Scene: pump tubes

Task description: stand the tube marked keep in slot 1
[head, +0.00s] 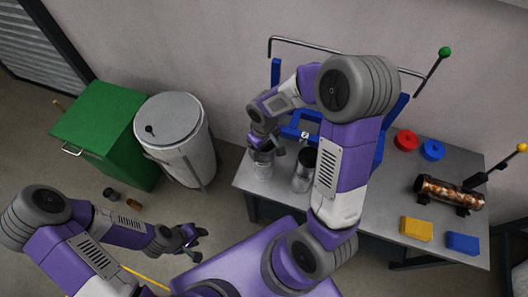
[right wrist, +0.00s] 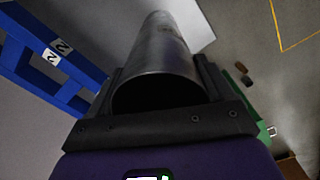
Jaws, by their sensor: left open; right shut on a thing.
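My right gripper (head: 262,145) is shut on a grey metal tube (head: 262,168) over the left part of the table. In the right wrist view the tube (right wrist: 162,62) lies between both fingers, its dark open end facing the camera. I cannot read any mark on it. A second metal tube (head: 303,172) with a dark top stands just to the right. The blue rack (head: 294,132) stands behind, partly hidden by my right arm. In the right wrist view the rack (right wrist: 22,58) shows at the left with plates numbered 2. Slot 1 cannot be made out. My left gripper (head: 190,240) is open and empty, away from the table.
The grey table (head: 385,222) also holds red (head: 406,140) and blue (head: 432,149) round pieces, a copper-coloured cylinder (head: 450,193), and yellow (head: 416,229) and blue (head: 463,243) blocks. A white drum (head: 178,138) and green bin (head: 100,130) stand left of the table.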

